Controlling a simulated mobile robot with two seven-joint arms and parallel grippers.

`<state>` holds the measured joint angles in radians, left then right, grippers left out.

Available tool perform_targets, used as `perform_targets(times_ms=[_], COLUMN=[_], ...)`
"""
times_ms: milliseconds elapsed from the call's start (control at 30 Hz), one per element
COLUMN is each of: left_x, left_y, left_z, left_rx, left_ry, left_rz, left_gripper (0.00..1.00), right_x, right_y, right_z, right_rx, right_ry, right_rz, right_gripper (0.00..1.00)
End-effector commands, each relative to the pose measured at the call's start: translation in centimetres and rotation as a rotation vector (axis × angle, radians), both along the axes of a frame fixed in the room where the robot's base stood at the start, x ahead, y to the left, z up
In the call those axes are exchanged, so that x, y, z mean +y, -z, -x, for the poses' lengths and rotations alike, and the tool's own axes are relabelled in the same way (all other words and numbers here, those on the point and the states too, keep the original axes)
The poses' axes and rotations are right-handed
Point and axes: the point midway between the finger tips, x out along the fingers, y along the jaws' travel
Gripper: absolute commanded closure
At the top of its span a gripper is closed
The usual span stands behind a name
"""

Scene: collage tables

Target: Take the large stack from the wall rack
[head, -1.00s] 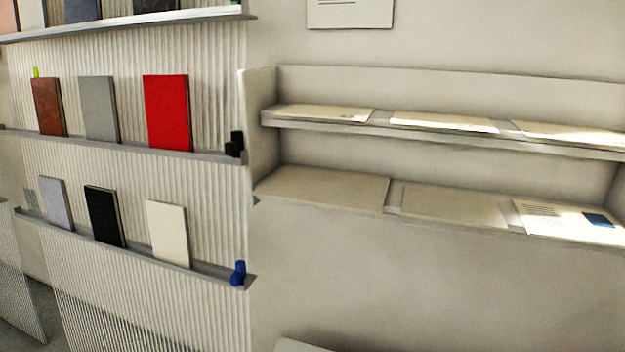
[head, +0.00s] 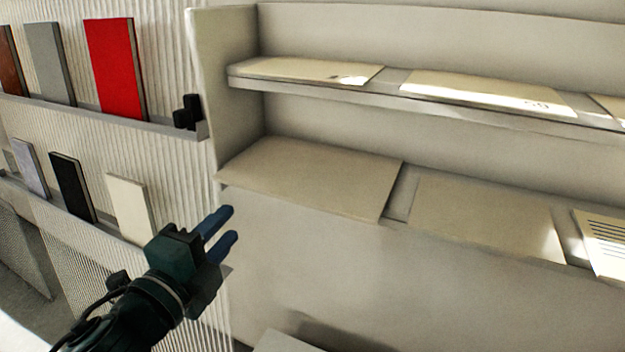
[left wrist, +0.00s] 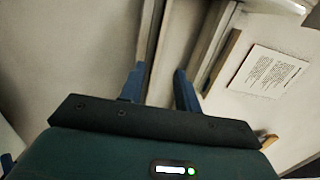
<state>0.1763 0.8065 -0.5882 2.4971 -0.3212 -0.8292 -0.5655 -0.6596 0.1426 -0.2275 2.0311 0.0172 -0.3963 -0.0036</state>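The wall rack (head: 222,90) has two shelves holding flat beige and white stacks of paper. The widest-looking one is the beige stack (head: 310,176) at the left of the lower shelf. A second beige stack (head: 487,217) lies to its right, and a white printed one (head: 604,240) is cut by the picture edge. On the upper shelf lie a left stack (head: 305,69) and a middle stack (head: 485,90). My left gripper (head: 228,226) is open and empty, below and left of the lower left stack, apart from it. Its parted fingers show in the left wrist view (left wrist: 159,84). My right gripper is out of view.
A ribbed panel at the left bears ledges with a red book (head: 112,66), a grey book (head: 50,62), a black book (head: 72,187) and a cream book (head: 128,208). Black cylinders (head: 187,112) stand at the upper ledge's end. The wall below the rack is clear.

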Motion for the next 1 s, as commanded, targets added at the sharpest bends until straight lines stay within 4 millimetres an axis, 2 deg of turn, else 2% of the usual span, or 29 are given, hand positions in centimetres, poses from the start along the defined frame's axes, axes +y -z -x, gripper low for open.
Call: perform_targets(times_ms=[33, 67, 100, 200, 467, 733, 867, 1000], left_x=[-0.2, -0.4, -0.7, -1.3, -1.9, -2.9, -3.2, -3.3], left_y=[0.3, -0.3, -0.4, -0.3, -0.1, 0.0, 0.2, 0.2], left_z=[-0.4, -1.3, -2.1, -3.7, -5.6, -9.3, -10.2, -10.3], left_rx=[-0.006, -0.002, 0.000, 0.000, 0.002, 0.002, 0.002, 0.002], left_ry=[0.002, -0.001, 0.000, 0.000, 0.000, 0.000, 0.001, 0.002], left_rz=[-0.001, 0.001, 0.002, 0.001, 0.000, 0.002, 0.000, 0.000], left_gripper=[0.67, 0.67, 0.67, 0.67, 0.67, 0.67, 0.67, 0.67], right_x=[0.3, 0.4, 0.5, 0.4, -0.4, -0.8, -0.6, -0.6], right_y=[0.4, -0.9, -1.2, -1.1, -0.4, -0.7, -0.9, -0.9], right_z=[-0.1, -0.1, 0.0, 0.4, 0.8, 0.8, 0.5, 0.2], right_rx=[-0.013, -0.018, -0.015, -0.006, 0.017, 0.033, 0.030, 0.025], right_ry=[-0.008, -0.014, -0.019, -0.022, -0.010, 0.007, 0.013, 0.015], right_rz=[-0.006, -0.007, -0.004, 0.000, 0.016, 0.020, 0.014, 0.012], right_gripper=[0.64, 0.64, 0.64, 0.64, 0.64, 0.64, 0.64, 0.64])
